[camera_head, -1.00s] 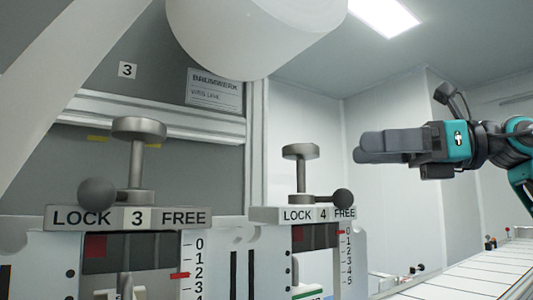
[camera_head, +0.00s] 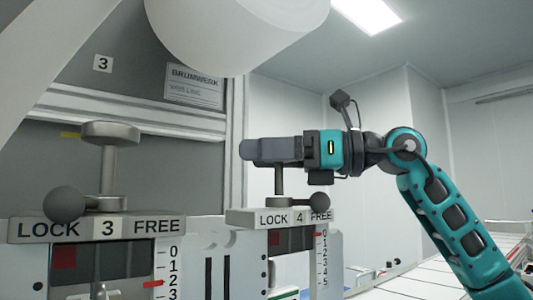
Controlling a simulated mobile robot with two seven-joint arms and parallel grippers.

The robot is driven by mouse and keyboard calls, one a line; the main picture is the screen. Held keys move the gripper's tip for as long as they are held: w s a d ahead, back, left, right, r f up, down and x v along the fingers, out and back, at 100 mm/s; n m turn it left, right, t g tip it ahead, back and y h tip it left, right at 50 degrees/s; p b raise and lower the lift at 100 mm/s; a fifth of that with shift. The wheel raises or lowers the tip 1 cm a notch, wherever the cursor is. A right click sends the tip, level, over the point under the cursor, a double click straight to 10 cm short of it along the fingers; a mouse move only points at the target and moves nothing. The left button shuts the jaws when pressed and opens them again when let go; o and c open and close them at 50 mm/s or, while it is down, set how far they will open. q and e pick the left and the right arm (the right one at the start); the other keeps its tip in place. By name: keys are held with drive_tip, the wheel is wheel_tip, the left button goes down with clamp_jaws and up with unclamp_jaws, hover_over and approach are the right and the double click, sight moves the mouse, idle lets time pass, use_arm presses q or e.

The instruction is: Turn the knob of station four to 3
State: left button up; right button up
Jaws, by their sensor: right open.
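Station four (camera_head: 270,219) stands right of centre, its plate marked LOCK 4 FREE. Its dark ball lever (camera_head: 320,200) is on the FREE side. The red pointer (camera_head: 317,234) is at about 0 on its scale (camera_head: 323,256). The knob's stem (camera_head: 278,181) shows above the plate; the knob's top is hidden by my right gripper (camera_head: 262,150). That gripper is open and level, its fingers pointing left at the height of the knob. I cannot tell whether it is in front of, around or touching the knob. My left gripper is out of view.
A large white roll (camera_head: 235,35) hangs above.

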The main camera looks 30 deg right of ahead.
drive_tip(key=c, duration=1)
drive_tip(key=shift+c, duration=0.2)
